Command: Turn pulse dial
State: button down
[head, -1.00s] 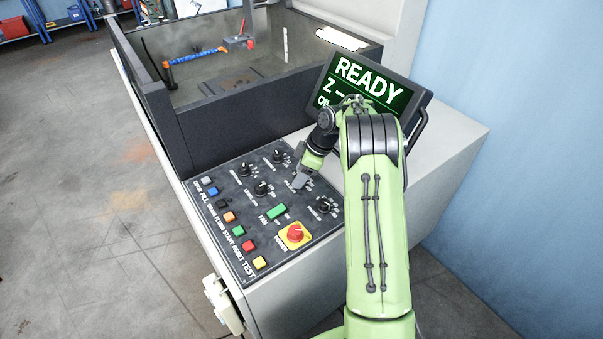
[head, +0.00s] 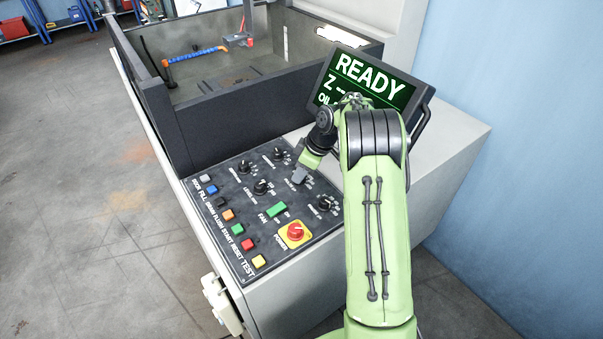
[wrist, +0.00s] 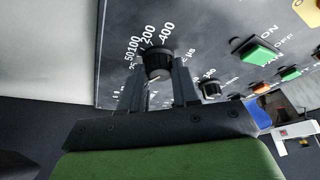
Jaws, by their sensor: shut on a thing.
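The pulse dial (wrist: 157,59) is a black ribbed knob, ringed by white numbers such as 50, 100, 200 and 400, with µs beside them. In the wrist view my gripper (wrist: 158,75) has one finger on each side of the knob, shut on it. In the head view my gripper (head: 298,176) reaches down to the control panel (head: 235,190) at its upper right and hides the dial. The pointer's exact setting is hard to make out.
Other black knobs stand close by, one to the left (head: 261,187) and one at the lower right (head: 325,203). A green fan switch (head: 276,209) and a red power knob (head: 295,231) are nearer the front. The READY screen (head: 368,85) stands behind my arm.

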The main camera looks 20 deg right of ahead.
jog(key=m+b, duration=0.1)
jog(key=m, duration=0.1)
jog(key=m+t+h+b, duration=0.1)
jog(key=m, duration=0.1)
jog(key=shift+a+m, duration=0.2)
jog(key=shift+m, duration=0.1)
jog(key=shift+s+a+m+t+h+b, duration=0.15)
jog(key=shift+m+h+b, duration=0.35)
jog(key=shift+m, duration=0.8)
jog(key=shift+w+d+m+t+h+b, duration=0.1)
jog(key=shift+m+t+h+b, duration=0.1)
jog(key=shift+m+h, duration=0.8)
jog(key=shift+m, duration=0.4)
jog(key=c, duration=0.8)
grip_release()
jog(key=shift+c, duration=0.2)
jog(key=d+p+v, duration=0.1)
jog(key=p+v, duration=0.1)
jog(key=v, duration=1.3)
jog(key=shift+a+r+p, duration=0.25)
jog(key=shift+r+p, duration=0.05)
jog(key=shift+r, duration=0.15)
